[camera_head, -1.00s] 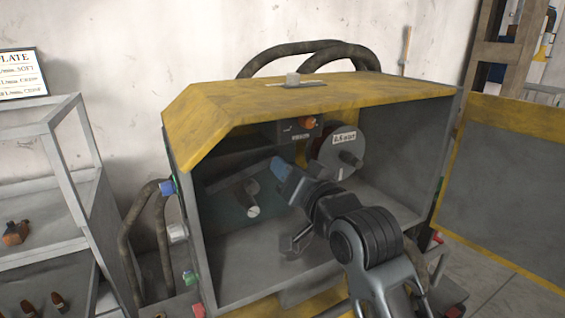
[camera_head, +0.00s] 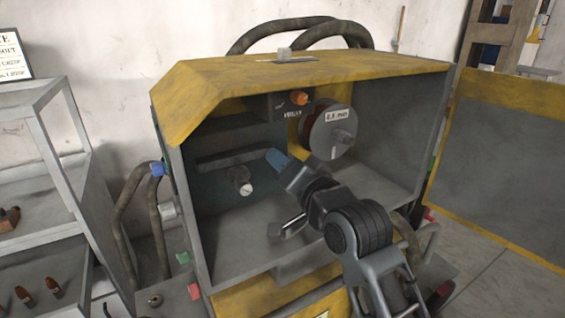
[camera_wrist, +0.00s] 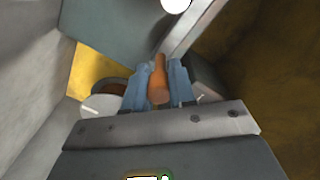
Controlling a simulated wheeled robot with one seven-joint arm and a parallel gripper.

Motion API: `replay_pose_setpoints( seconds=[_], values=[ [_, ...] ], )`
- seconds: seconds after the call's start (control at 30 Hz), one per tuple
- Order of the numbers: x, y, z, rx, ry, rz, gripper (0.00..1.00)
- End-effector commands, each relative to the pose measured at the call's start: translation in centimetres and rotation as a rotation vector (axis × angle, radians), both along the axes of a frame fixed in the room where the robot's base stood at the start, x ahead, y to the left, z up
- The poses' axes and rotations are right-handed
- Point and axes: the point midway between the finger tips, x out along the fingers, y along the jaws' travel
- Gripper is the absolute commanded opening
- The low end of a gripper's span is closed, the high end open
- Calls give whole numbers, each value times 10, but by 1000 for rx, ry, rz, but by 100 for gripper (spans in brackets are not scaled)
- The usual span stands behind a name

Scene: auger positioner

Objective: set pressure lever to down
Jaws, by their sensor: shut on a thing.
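My gripper (camera_head: 276,159) reaches into the open cabinet, its blue fingers by the right end of a dark bar (camera_head: 230,158) on the back wall. I take this bar for the pressure lever; it slopes up slightly to the right. In the wrist view, my gripper (camera_wrist: 158,88) is shut on an orange handle (camera_wrist: 158,80) between its two blue fingers. In the head view the fingers hide that handle, so I cannot see how it joins the bar. A white-faced round knob (camera_head: 246,189) sits below the bar.
A spool with a white label (camera_head: 340,115) is right of my gripper; it also shows in the wrist view (camera_wrist: 100,106). An orange knob (camera_head: 299,97) is above. A metal handle (camera_head: 287,229) is low in front. The yellow-edged door (camera_head: 510,170) stands open at right.

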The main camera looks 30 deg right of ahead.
Motion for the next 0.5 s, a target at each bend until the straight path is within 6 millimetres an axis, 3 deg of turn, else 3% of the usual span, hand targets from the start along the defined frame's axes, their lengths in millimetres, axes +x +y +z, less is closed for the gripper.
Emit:
replay_pose_setpoints(
  seconds=[0.03,0.07,0.1,0.3,0.5],
  values=[
    [0,-1,-5,-1,11,-3,0],
    [0,-1,-5,-1,11,-3,28],
    [0,-1,-5,-1,11,-3,31],
    [0,-1,-4,-1,9,-1,50],
    [0,0,-3,-1,6,-1,50]
  ],
)
